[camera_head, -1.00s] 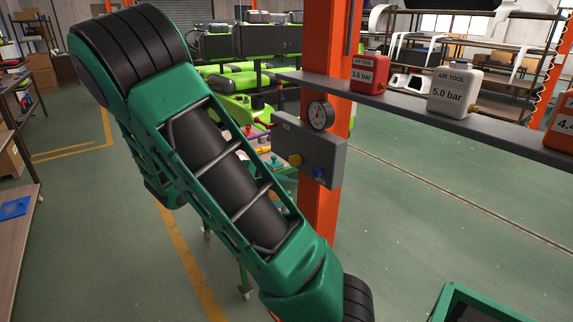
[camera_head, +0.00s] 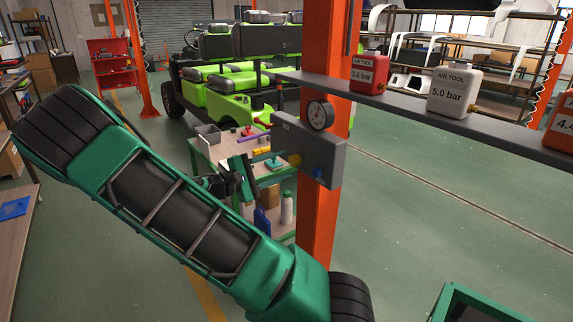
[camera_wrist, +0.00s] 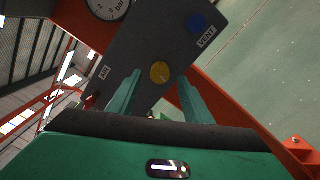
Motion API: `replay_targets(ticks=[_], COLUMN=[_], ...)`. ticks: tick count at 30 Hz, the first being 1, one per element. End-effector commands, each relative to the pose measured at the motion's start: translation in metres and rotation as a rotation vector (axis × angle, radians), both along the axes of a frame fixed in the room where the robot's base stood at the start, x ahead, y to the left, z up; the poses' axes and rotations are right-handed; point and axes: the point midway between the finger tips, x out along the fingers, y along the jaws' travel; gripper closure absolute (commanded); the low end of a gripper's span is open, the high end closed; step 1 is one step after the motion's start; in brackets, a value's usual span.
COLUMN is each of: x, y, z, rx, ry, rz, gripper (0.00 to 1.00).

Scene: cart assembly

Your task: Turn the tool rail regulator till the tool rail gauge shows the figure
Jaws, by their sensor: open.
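The tool rail gauge (camera_head: 320,115), a round white dial, sits on a grey box (camera_head: 325,160) fixed to an orange post. Its needle is too small to read; the wrist view shows only the dial's lower part (camera_wrist: 110,8). The yellow regulator knob (camera_wrist: 160,72) is on the box's front face. My gripper (camera_wrist: 160,77) is open, its two green fingers pointing at the face with the knob between them in the picture. A gap shows on each side of the knob; I cannot tell how far the fingertips are from it in depth.
A blue knob (camera_wrist: 197,23) marked VENT is on the same face. The shelf (camera_head: 420,108) holds a red container (camera_head: 369,73) marked 3.6 bar, a white one (camera_head: 455,90) marked 5.0 bar and an orange one (camera_head: 561,128). A cluttered workbench stands behind the box.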

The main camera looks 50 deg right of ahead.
Motion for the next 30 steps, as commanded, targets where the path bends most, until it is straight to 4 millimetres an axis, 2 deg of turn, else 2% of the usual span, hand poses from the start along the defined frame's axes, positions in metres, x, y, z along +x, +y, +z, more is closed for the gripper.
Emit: replay_targets(ticks=[3,7,19,20,24,25,30], x=[-0.005,-0.008,-0.009,-0.009,-0.009,-0.009,-0.009], y=[-0.018,-0.03,-0.037,-0.037,-0.037,-0.037,-0.037], z=[0.0,0.0,0.0,-0.001,0.0,0.0,-0.001], rx=[0.001,0.001,0.001,0.001,0.001,0.001,0.002], ry=[0.0,0.001,0.0,0.0,0.0,0.0,-0.002], rz=[-0.003,-0.001,0.0,0.0,0.0,0.0,0.0], gripper=[0.54,0.54,0.54,0.56,0.9,0.95,0.95])
